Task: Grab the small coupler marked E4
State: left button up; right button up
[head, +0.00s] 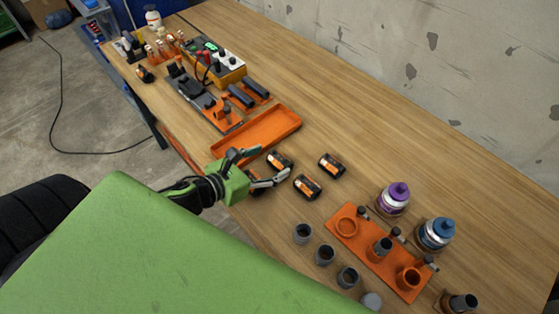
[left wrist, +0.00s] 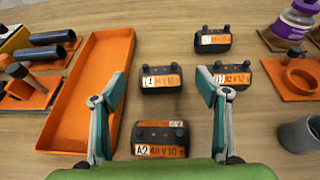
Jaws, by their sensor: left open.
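Several small grey cylindrical couplers stand in a slanting row at the table's front edge in the head view, among them one at the back of the row (head: 302,234), one in the middle (head: 324,256) and one nearer (head: 347,278). No E4 mark can be read on them. A grey cylinder (left wrist: 299,135) also shows at the right edge of the left wrist view. My left gripper (head: 272,163) is open and empty, to the left of the couplers, above black-and-orange labelled blocks. In the left wrist view its fingers (left wrist: 162,98) are spread wide over these blocks. My right gripper is not in view.
The labelled blocks (head: 307,187) lie below and beside my left gripper; one (left wrist: 160,139) reads A2. An orange tray (head: 262,133) is to their left. An orange rack (head: 372,261) with cylinders is right of the couplers, before purple (head: 394,199) and blue (head: 436,234) jars. The table's back is clear.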

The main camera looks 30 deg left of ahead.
aim_at(279, 158)
pick_arm(q)
jog(key=shift+f+p+x, duration=0.1)
jog(key=shift+p+x, duration=0.15)
jog(key=shift+x, duration=1.05)
jog(key=shift+f+p+x, duration=0.15)
jog(key=shift+p+x, duration=0.1)
jog(key=shift+x, duration=1.05)
jog(key=shift+s, duration=0.1)
jog(key=shift+c, duration=0.4)
jog(key=c, duration=1.1)
